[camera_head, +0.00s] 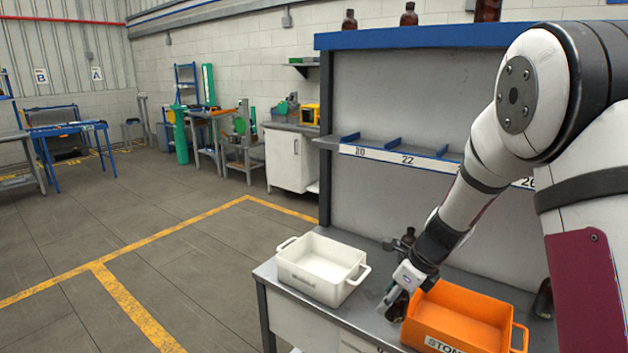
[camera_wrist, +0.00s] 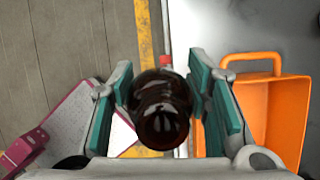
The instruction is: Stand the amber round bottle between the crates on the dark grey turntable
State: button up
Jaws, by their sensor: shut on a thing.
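My gripper (camera_head: 396,292) is shut on an amber round bottle (camera_wrist: 160,112), very dark, between the white crate (camera_head: 300,284) and the orange crate (camera_head: 418,332). In the wrist view the bottle sits between the teal finger pads, one on each side. In the head view the bottle shows as a dark shape (camera_head: 397,309) below the fingers, partly hidden by them; I cannot tell whether it touches the bench. The orange crate also shows at the right of the wrist view (camera_wrist: 290,128). I cannot make out the dark grey turntable in either view.
The grey bench (camera_head: 360,312) has a panel with a low shelf (camera_head: 407,160) behind it. Several bottles stand on the blue top (camera_head: 420,37). Open floor lies left.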

jog(key=s+f+n+g, duration=0.1)
jog(key=n, duration=0.2)
jog(key=f+n+g, duration=0.1)
jog(key=f+n, duration=0.1)
jog(key=n, duration=0.2)
jog(key=s+f+n+g+y+b, duration=0.1)
jog(key=n+g, duration=0.1)
jog(key=n, duration=0.2)
jog(key=shift+s+a+f, duration=0.25)
jog(key=shift+s+f, duration=0.05)
jog(key=s+f+n+g+h, duration=0.1)
jog(key=n, duration=0.4)
jog(key=s+d+f+n+g+h+b, duration=0.1)
jog(key=s+n+h, duration=0.1)
jog(key=n, duration=0.3)
jog(key=s+d+f+n+g+h, duration=0.1)
jog(key=n, duration=0.4)
jog(key=shift+s+f+g+b, duration=0.15)
jog(key=shift+f+g+b, duration=0.15)
jog(key=shift+b, duration=0.05)
